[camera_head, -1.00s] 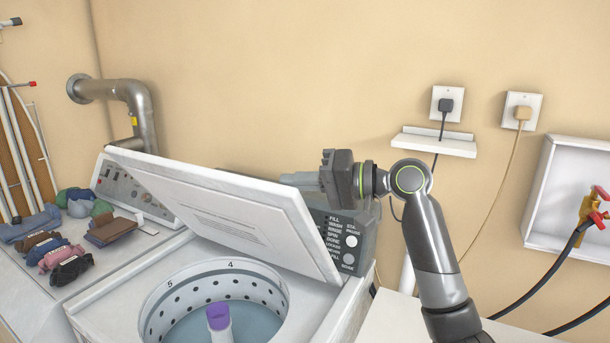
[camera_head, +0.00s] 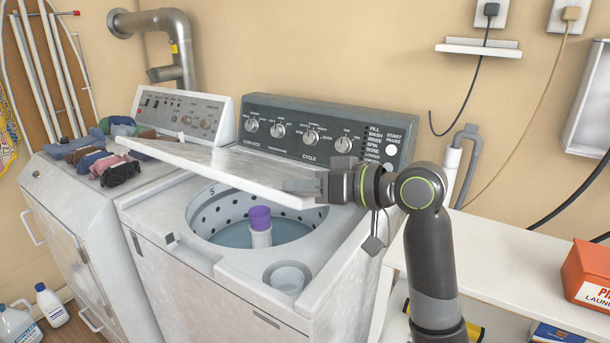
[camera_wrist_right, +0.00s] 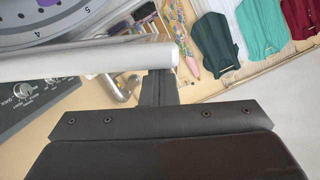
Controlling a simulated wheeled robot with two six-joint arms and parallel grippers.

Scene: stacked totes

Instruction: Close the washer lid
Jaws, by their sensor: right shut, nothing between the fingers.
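The white washer lid (camera_head: 225,168) is partly lowered and tilted low over the open tub (camera_head: 225,225) of the washer (camera_head: 190,265). My right gripper (camera_head: 292,186) is shut with nothing between its fingers. It lies at the lid's right front corner, seemingly against its upper face. In the right wrist view the fingers (camera_wrist_right: 158,88) reach to a pale rounded edge, likely the lid (camera_wrist_right: 90,57). The purple-topped agitator (camera_head: 260,220) stands in the tub below the lid. My left gripper is not in view.
The control panel (camera_head: 320,130) is behind the lid. A white shelf (camera_head: 490,250) with an orange box (camera_head: 588,275) is at the right.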

